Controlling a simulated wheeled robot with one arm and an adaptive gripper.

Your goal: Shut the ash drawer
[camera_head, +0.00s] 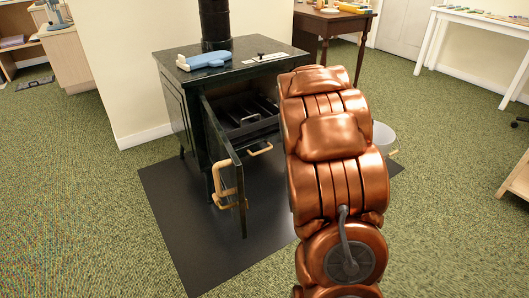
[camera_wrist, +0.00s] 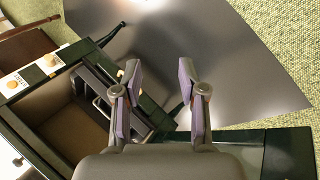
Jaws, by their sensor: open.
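The dark green stove (camera_head: 178,100) stands left of centre in the head view, its front door (camera_head: 226,150) swung open with a brass handle (camera_head: 222,186). Inside the opening is a dark slatted grate or tray (camera_head: 245,112). Below it is a brass handle (camera_head: 260,150), apparently the ash drawer's; my copper arm hides what lies to its right, and how far the drawer is out is unclear. In the wrist view my gripper (camera_wrist: 161,88) is open and empty, its pads apart, just beside the stove opening (camera_wrist: 72,130). The head view does not show my gripper.
A black floor mat (camera_head: 190,225) lies under the stove. A blue tool (camera_head: 205,61) rests on the stove top. A whitish bucket (camera_head: 382,134) stands behind my arm. A brown table (camera_head: 335,22) and a white table (camera_head: 480,22) stand behind. Green carpet is clear at left.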

